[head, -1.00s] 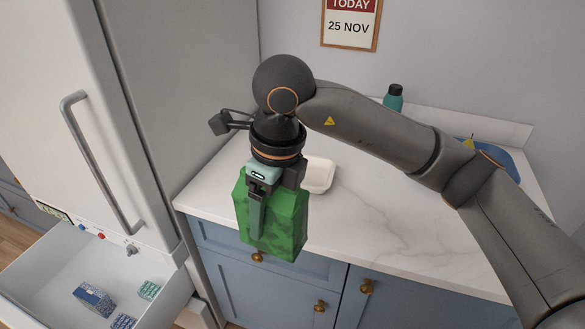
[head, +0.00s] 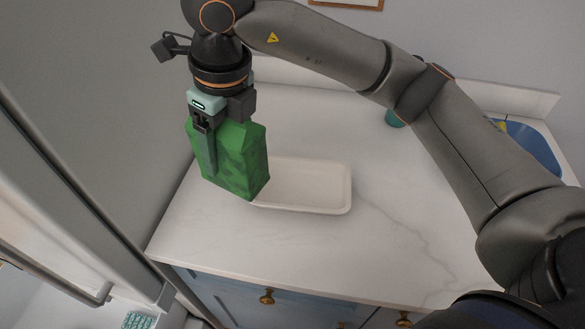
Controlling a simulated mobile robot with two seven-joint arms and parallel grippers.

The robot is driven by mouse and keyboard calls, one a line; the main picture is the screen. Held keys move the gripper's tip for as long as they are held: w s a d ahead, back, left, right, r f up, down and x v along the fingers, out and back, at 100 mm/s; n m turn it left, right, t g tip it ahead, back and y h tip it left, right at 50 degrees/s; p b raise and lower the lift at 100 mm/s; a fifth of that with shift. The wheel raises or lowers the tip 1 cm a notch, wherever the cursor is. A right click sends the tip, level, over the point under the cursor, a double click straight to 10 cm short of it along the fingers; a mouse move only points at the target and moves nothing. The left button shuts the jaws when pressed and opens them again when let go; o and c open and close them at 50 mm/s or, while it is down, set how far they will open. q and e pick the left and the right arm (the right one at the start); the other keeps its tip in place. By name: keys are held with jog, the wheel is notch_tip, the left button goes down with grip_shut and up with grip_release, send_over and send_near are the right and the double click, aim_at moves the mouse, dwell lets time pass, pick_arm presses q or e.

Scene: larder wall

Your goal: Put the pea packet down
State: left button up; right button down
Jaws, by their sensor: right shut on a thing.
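The pea packet (head: 238,162) is a green, mottled, box-like packet. My right gripper (head: 205,150) is shut on its upper part, with one finger lying down its near left face. The packet hangs upright over the left end of a white shallow tray (head: 335,190) on the marble counter (head: 290,245). It hides that end of the tray. I cannot tell whether the packet's bottom touches anything. My left gripper is not in view.
An open drawer (head: 85,315) of the white fridge is at the lower left. A teal bottle (head: 394,118) stands behind my right arm, and a blue bowl (head: 530,145) is at the back right. The counter's front and middle are clear.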

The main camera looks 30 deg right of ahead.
jog(key=d+f+p, duration=0.1)
jog(key=d+f, duration=0.3)
jog(key=w+d+f+p, duration=0.1)
jog(key=d+f, duration=0.3)
jog(key=d+f+p, duration=0.1)
jog(key=d+f, duration=0.3)
jog(key=d, duration=0.1)
jog(key=shift+w+d, duration=0.1)
jog(key=shift+w, duration=0.2)
jog(key=shift+f, duration=0.25)
jog(key=shift+f, duration=0.2)
grip_release()
jog(key=shift+r, duration=0.15)
